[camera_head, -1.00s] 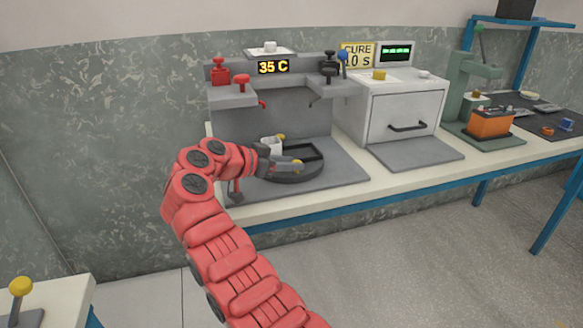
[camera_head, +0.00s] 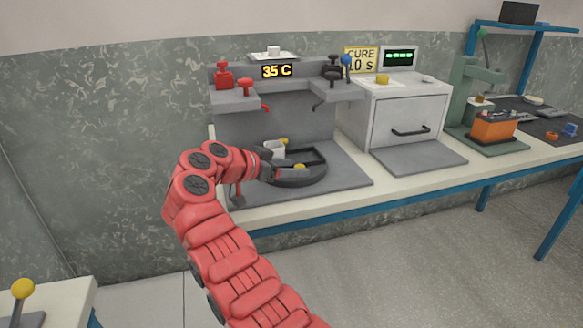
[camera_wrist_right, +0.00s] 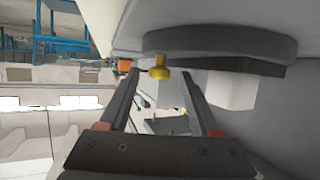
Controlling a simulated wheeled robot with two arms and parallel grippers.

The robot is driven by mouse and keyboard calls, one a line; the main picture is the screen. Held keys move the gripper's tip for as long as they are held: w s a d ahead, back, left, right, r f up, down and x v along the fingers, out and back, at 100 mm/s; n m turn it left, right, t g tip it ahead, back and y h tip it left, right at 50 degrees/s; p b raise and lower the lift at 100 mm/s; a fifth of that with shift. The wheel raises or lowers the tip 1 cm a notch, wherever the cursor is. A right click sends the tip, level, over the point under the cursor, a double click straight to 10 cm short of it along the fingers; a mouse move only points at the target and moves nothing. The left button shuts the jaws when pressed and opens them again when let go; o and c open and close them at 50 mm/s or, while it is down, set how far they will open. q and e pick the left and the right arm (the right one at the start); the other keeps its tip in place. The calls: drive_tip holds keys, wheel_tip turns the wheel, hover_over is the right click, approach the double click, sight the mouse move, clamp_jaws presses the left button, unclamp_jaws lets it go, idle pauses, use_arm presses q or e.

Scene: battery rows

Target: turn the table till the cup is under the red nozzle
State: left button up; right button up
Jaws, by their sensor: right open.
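The round dark turntable (camera_head: 318,171) sits on the grey base of the dispensing machine. A white cup (camera_head: 273,149) stands on its left back part, partly hidden by my right gripper. A yellow knob (camera_head: 300,167) is at the table's front, and another yellow knob (camera_head: 284,141) is behind the cup. The red nozzle (camera_head: 265,107) hangs at the left of the machine, above and behind the cup. My right gripper (camera_head: 294,172) is open at the front yellow knob. In the right wrist view the yellow knob (camera_wrist_right: 159,73) shows between the open fingers (camera_wrist_right: 160,90). My left gripper is out of view.
A black nozzle (camera_head: 318,107) hangs at the machine's right. A white curing oven (camera_head: 408,110) stands to the right, with a green press (camera_head: 473,100) and an orange battery box (camera_head: 493,127) beyond. The bench front edge is clear.

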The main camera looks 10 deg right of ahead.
drive_tip(key=p+v, duration=0.6)
drive_tip(key=v, duration=1.1)
drive_tip(key=shift+a, duration=0.15)
